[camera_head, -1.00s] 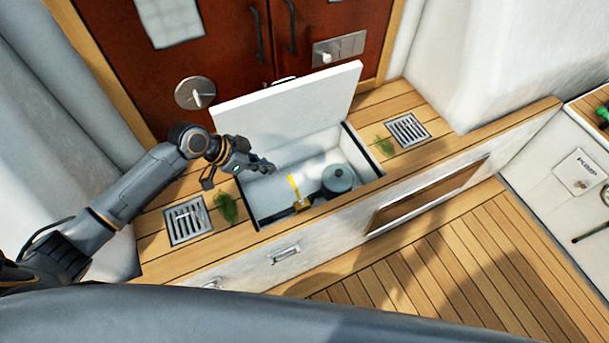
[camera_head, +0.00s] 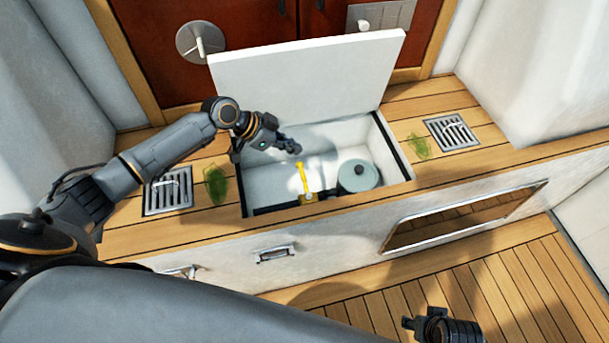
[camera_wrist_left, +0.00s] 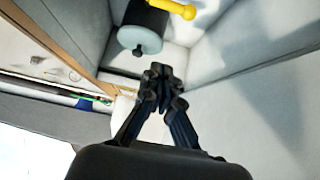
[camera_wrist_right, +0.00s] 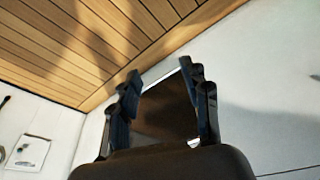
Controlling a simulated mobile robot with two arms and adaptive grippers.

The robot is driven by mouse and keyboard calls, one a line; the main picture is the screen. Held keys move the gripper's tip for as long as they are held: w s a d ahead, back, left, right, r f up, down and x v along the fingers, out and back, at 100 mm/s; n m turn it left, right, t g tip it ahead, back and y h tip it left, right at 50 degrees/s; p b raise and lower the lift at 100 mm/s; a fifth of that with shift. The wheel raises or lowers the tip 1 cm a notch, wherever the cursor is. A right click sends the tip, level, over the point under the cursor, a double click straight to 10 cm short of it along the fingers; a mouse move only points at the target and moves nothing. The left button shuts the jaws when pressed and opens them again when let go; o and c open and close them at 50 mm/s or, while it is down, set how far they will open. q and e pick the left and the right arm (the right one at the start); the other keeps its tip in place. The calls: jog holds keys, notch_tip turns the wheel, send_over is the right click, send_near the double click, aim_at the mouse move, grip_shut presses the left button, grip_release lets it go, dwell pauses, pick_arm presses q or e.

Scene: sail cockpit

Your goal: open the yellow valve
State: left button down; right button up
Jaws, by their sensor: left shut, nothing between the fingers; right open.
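The yellow valve handle (camera_head: 302,179) lies inside the open locker, beside a grey-green round canister (camera_head: 358,176). In the left wrist view the yellow handle (camera_wrist_left: 176,9) shows at the top, beyond the fingertips, next to the canister (camera_wrist_left: 140,38). My left gripper (camera_head: 292,147) is shut and empty, over the locker's back left part, just above and left of the handle's upper end and apart from it. Its shut fingers also show in the left wrist view (camera_wrist_left: 160,78). My right gripper (camera_wrist_right: 158,85) is open and empty, low in front of the bench; part of that arm shows at the head view's bottom right.
The white locker lid (camera_head: 305,85) stands raised behind the opening. Drain grates (camera_head: 168,192) and leafy green clumps (camera_head: 216,185) lie on both sides of the bench top. The bench front (camera_head: 225,248) has latches and a recess. The plank floor (camera_head: 470,290) is clear.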

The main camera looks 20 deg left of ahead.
aim_at(304, 180)
pick_arm(q)
jog(key=shift+f+b, duration=0.45)
jog(key=shift+f, duration=0.4)
pick_arm(e)
notch_tip(304, 180, up, 2)
jog(key=shift+d, duration=0.1)
pick_arm(q)
jog(key=f, duration=0.2)
jog(key=w+d+f+b, duration=0.1)
jog(key=f, duration=0.2)
jog(key=d+f+b, duration=0.1)
jog(key=f, duration=0.2)
jog(key=shift+w+d+f, duration=0.1)
jog(key=shift+w+d, duration=0.15)
jog(key=shift+w, duration=0.05)
pick_arm(e)
jog(key=v, duration=0.7)
jog(key=shift+r+t, duration=0.3)
jog(key=shift+w+d, duration=0.1)
jog(key=shift+w+r, duration=0.1)
